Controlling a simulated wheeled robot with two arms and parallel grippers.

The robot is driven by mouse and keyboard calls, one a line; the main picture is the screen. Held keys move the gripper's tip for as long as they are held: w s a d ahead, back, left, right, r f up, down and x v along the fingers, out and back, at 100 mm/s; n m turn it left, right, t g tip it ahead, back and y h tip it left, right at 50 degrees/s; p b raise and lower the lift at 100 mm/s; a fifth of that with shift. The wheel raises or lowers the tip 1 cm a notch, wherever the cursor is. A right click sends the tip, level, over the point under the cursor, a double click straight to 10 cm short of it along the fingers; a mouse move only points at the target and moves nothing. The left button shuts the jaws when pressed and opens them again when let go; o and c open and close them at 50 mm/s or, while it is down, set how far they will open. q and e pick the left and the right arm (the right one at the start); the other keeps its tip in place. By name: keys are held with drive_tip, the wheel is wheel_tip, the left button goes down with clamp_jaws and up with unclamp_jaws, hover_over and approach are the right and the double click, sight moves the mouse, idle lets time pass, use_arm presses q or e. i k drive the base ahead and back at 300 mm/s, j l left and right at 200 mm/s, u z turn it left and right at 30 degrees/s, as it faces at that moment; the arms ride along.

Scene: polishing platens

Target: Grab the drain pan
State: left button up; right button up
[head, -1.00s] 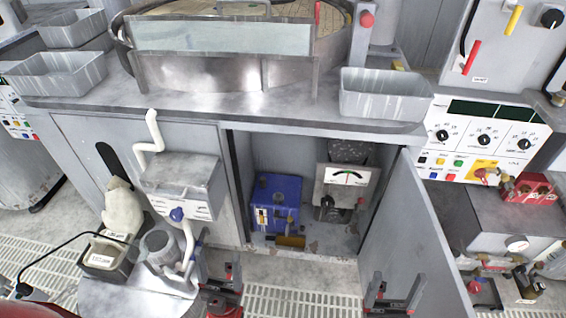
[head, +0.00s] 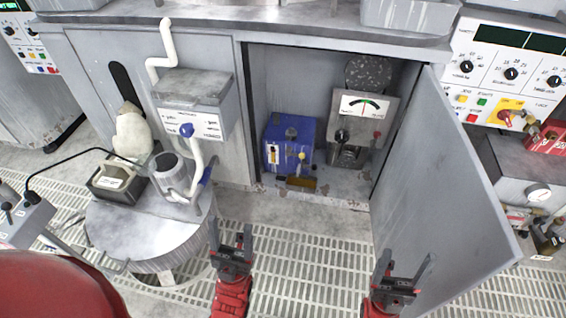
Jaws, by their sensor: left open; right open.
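I cannot tell for certain which thing is the drain pan. A small metal pan-like part (head: 346,155) sits low under the dial device (head: 364,107) inside the open cabinet. A grey metal tray (head: 408,16) stands on the counter, cut by the top edge. My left gripper (head: 232,236) is open and empty, over the grated floor in front of the cabinet. My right gripper (head: 406,268) is open and empty, further right, in front of the open door. Neither touches anything.
The open cabinet door (head: 440,190) stands out on the right. A blue box (head: 289,145) sits in the cabinet. A round stand (head: 150,232) at left holds a dark bin (head: 125,190) and a grey jug (head: 174,175). The grated floor (head: 305,260) between is clear.

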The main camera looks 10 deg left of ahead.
sight(305, 184)
drive_tip(key=i+j+z, duration=1.05)
drive_tip(key=j, duration=0.15)
drive_tip(key=i+j, duration=0.3)
